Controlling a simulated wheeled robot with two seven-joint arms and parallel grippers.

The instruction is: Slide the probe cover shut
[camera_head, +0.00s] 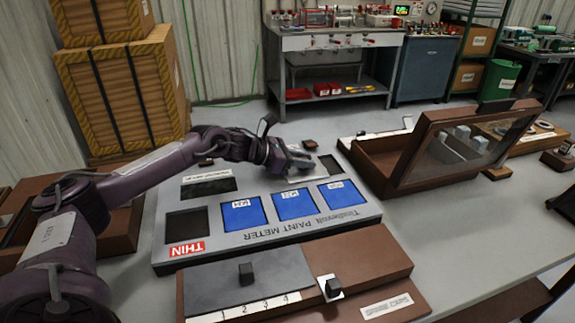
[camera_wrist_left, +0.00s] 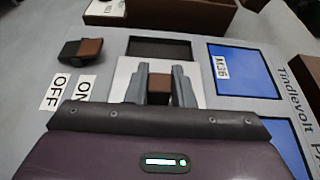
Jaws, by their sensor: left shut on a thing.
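The paint meter (camera_head: 250,236) is a grey panel on the bench with blue plates. In the left wrist view a pale sliding plate, which looks like the probe cover (camera_wrist_left: 122,70), lies on the panel with a brown knob (camera_wrist_left: 158,88). A dark rectangular recess (camera_wrist_left: 160,48) shows uncovered just beyond the plate; it also shows in the head view (camera_head: 330,165). My left gripper (camera_head: 300,162) is down at the panel's far side, its two fingers (camera_wrist_left: 158,90) shut on the brown knob. In the head view it hides most of the cover. My right gripper is not in view.
A rocker switch (camera_wrist_left: 80,50) marked ON and OFF is beside the recess. A glass-lidded wooden case (camera_head: 400,178) stands open to the right. A numbered slide board (camera_head: 215,288) with dark knobs lies in front. Bare bench (camera_head: 445,225) shows at the right.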

